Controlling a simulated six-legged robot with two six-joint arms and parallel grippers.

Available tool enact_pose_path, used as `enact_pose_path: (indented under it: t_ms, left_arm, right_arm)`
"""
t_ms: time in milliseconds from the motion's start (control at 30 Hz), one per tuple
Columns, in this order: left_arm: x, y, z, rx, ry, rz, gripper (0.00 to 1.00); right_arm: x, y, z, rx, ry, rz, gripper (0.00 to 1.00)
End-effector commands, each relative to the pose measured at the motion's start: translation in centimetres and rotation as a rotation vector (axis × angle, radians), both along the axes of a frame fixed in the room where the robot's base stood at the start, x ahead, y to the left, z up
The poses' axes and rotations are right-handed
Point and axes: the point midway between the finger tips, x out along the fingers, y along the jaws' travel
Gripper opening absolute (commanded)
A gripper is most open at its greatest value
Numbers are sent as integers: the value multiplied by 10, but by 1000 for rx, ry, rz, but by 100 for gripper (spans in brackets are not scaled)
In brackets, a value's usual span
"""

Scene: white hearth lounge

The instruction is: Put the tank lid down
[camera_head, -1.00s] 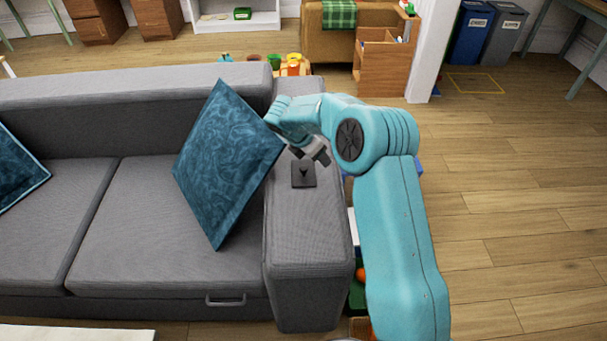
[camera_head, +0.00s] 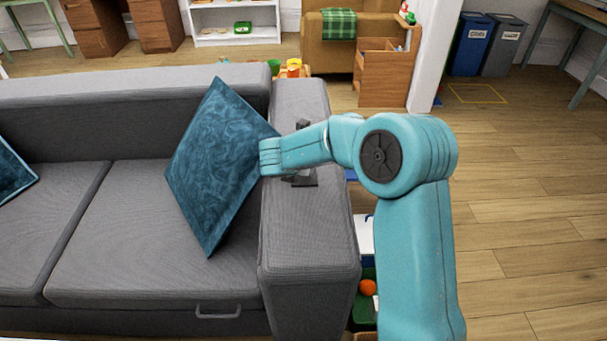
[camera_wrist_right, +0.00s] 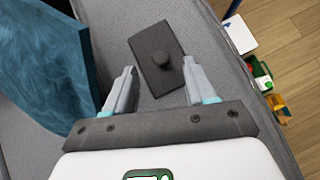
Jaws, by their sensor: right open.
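In the head view my right forearm and wrist cover most of the lid (camera_head: 309,183). In the right wrist view the lid (camera_wrist_right: 152,45) shows almost whole, turned at an angle, just beyond the fingers. My right gripper (camera_wrist_right: 160,72) is open, with a finger on either side of the lid's near part and nothing held. Whether a finger touches the lid cannot be told. My left gripper is not in view.
A blue cushion (camera_head: 220,165) leans on the sofa close beside the armrest, left of my right wrist. To the armrest's right, low down, are an orange ball (camera_head: 367,287) and a green box. Open wooden floor (camera_head: 520,205) lies further right.

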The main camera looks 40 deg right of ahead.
Motion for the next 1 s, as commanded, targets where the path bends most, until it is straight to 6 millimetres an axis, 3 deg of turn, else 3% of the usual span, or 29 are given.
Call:
enact_pose_path:
  t_ms: [400, 700, 733, 900, 1000]
  left_arm:
    - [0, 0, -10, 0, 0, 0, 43]
    - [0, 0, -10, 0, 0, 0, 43]
    - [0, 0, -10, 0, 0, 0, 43]
    - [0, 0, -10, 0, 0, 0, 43]
    - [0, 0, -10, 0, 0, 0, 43]
  right_arm:
    - [20, -34, -34, -1, 1, 0, 55]
    - [23, -39, -38, -1, 0, 1, 55]
    - [23, -39, -38, -1, 0, 1, 52]
    - [23, -38, -38, -1, -1, 0, 0]
    - [23, -38, -38, -1, -1, 0, 0]
